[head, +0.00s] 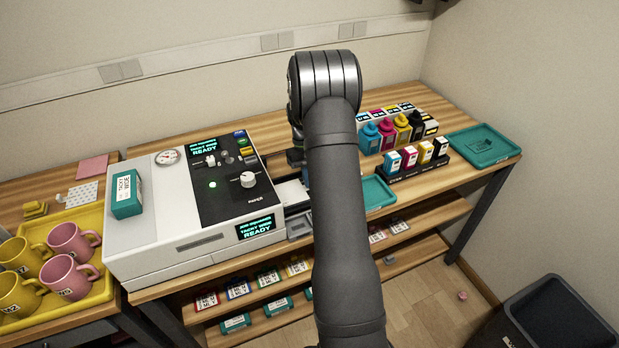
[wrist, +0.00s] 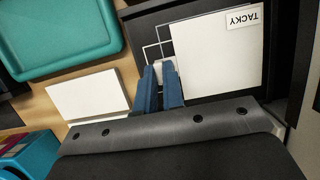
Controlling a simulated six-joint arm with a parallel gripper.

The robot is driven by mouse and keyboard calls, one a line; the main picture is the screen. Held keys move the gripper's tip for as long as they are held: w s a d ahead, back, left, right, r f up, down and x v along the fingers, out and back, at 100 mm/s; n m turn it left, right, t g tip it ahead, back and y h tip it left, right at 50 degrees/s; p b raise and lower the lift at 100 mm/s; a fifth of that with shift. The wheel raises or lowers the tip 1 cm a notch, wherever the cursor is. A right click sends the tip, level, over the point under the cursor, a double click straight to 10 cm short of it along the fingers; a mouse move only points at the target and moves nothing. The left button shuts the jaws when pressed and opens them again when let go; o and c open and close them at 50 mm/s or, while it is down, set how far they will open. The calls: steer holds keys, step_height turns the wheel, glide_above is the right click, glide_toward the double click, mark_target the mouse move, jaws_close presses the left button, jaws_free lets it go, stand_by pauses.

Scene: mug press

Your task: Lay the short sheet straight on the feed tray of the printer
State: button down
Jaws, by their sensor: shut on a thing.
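In the wrist view a white sheet (wrist: 220,52) with a TACKY label lies over the dark feed tray (wrist: 150,28). White guide lines on the tray show at the sheet's left. My gripper (wrist: 160,82) has blue fingers shut at the sheet's left edge, with a small pale tab between them. Whether the sheet touches the tray or hangs just above it, I cannot tell. In the head view the printer (head: 190,200) stands left of my arm. Its tray (head: 292,196) shows as a pale patch at its right side, and my arm hides most of the gripper and sheet.
A second white sheet or block (wrist: 85,95) lies on the wood beside the tray. A teal tray (wrist: 60,35) is beyond it. Ink bottles (head: 388,130) and cartridges (head: 425,153) stand right of my arm. Mugs (head: 70,240) fill a yellow tray at left.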

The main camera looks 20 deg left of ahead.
steer(key=shift+f, duration=0.15)
steer(key=c, duration=1.5)
jaws_free()
steer(key=shift+c, duration=0.2)
steer(key=v, duration=1.2)
